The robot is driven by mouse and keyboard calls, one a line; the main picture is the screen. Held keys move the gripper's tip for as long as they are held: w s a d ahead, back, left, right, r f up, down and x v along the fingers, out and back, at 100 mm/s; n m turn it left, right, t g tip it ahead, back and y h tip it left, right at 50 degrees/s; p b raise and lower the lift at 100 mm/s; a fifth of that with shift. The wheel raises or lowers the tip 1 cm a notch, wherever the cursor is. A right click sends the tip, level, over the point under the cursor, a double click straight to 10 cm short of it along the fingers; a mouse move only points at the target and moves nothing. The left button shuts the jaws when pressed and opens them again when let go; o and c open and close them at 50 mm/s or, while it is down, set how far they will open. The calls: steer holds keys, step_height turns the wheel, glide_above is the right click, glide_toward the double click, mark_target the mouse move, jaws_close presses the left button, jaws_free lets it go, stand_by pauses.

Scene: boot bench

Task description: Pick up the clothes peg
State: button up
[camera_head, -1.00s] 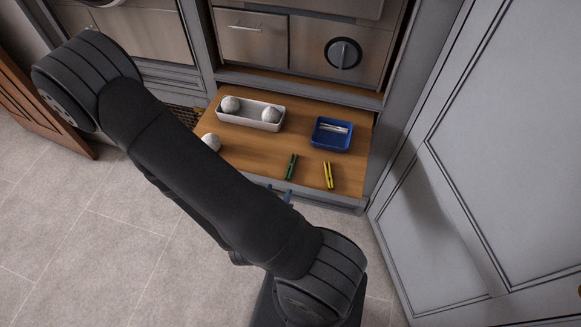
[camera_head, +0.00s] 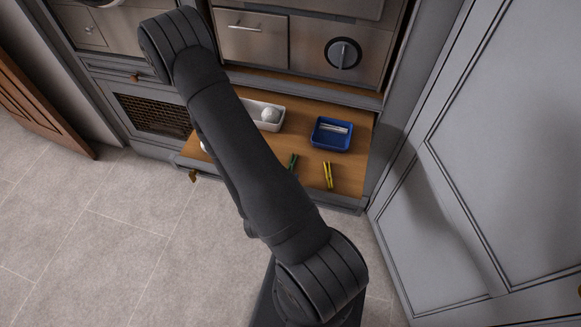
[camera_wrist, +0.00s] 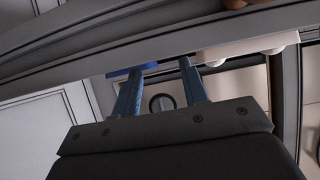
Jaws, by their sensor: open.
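A yellow clothes peg (camera_head: 328,176) lies on the wooden board near its front right edge. A green peg (camera_head: 293,161) lies to its left, partly covered by my arm. A blue tray (camera_head: 318,144) behind them holds pale, thin objects that look like pegs. In the wrist view, my gripper (camera_wrist: 162,68) shows two blue fingers standing apart with nothing between them. In the head view it is hidden behind my arm. No peg can be made out in the wrist view.
A white tray (camera_head: 279,127) with a pale ball (camera_head: 270,115) stands at the back left of the wooden board (camera_head: 350,165), partly hidden by my arm. A grey cabinet door (camera_head: 480,150) stands to the right. Oven fronts (camera_head: 250,40) rise behind.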

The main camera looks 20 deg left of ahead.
mark_target(291, 166)
steer(key=shift+x, duration=2.7)
steer(key=shift+w+a+r, duration=0.1)
steer(key=shift+a+r, duration=0.05)
jaws_close()
